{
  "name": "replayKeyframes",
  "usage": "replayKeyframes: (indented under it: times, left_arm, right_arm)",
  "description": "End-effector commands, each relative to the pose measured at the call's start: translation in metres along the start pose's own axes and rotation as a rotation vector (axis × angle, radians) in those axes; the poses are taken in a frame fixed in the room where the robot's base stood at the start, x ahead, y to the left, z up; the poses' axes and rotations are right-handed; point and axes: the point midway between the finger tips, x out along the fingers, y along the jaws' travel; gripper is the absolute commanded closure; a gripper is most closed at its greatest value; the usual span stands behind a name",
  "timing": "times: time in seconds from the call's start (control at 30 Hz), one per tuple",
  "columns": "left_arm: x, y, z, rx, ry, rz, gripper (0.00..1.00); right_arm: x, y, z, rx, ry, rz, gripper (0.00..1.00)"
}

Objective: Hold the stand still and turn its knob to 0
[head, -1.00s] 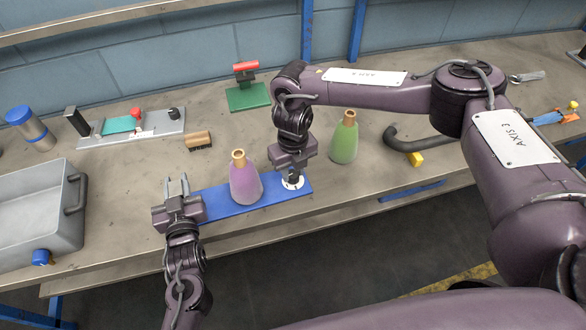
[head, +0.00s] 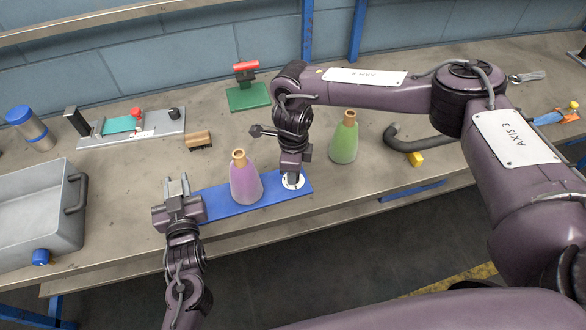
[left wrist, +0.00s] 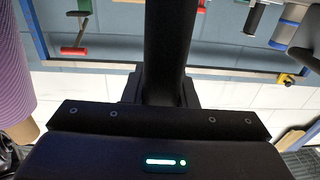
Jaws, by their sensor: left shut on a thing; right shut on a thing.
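The stand (head: 217,203) is a flat blue board lying on the bench. A white round dial (head: 298,184) is at its right end. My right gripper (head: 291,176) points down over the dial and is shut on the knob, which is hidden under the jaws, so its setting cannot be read. My left gripper (head: 177,188) is at the stand's left end, low over the bench, and is shut on the stand; the exact contact is unclear. A purple bottle (head: 245,183) with a tan neck stands upright on the board and shows at the left edge of the left wrist view (left wrist: 12,75).
A green bottle (head: 344,143) stands just right of my right gripper. A grey basin (head: 35,205) is at the left. A brush (head: 198,140) and a green-based stand with a red bar (head: 246,95) lie behind. A dark bent pipe (head: 410,143) is at the right.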

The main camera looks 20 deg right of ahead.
Motion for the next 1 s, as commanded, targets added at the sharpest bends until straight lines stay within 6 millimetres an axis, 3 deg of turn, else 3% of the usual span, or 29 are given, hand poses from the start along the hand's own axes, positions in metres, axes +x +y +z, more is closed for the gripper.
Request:
replayKeyframes:
  times: [0.5,1.0]
  left_arm:
    - [-0.0004,-0.0006,0.0013,0.001,-0.003,-0.001,0.98]
    - [-0.0004,-0.001,0.0015,0.002,-0.003,-0.002,0.98]
  right_arm:
    - [-0.0007,-0.0013,-0.0008,-0.381,0.002,-0.002,0.93]
    - [-0.0005,-0.0014,-0.001,-0.48,0.003,-0.002,0.93]
